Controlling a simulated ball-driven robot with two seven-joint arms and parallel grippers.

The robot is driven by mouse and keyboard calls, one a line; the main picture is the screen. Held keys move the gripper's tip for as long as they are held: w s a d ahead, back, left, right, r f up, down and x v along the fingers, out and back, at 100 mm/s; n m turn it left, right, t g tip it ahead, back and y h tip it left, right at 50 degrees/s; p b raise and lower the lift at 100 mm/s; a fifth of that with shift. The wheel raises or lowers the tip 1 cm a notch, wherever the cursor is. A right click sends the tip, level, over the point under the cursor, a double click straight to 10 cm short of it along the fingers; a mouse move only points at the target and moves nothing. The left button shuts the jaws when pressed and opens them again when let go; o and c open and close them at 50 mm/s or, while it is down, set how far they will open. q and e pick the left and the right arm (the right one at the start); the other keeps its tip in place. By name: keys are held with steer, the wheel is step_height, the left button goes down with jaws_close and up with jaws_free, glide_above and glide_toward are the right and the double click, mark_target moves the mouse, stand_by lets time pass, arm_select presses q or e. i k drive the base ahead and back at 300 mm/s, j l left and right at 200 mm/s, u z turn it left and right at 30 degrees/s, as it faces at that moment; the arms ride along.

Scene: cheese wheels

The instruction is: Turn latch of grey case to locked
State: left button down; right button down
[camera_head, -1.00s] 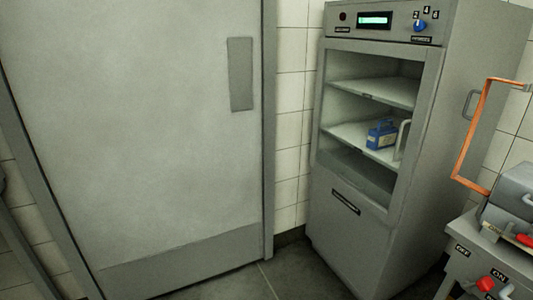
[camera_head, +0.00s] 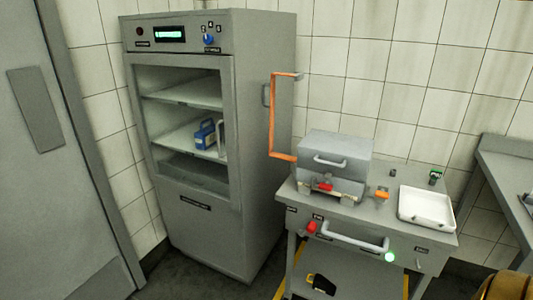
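A grey case (camera_head: 350,150) with a pale handle sits on the left part of a grey worktable (camera_head: 420,237). A small red part (camera_head: 325,187), which looks like its latch, is low on its front. It is too small to tell which way it is turned. Neither of my grippers is in view.
A tall grey cabinet (camera_head: 195,235) stands left of the table, with a blue box (camera_head: 204,135) on a shelf. An upright orange frame (camera_head: 273,120) is beside it. A white tray (camera_head: 426,206) lies on the table's right. A red knob (camera_head: 311,227) and bar handle are on its front.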

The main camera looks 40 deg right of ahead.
mark_target(325, 187)
steer(key=z, duration=1.6)
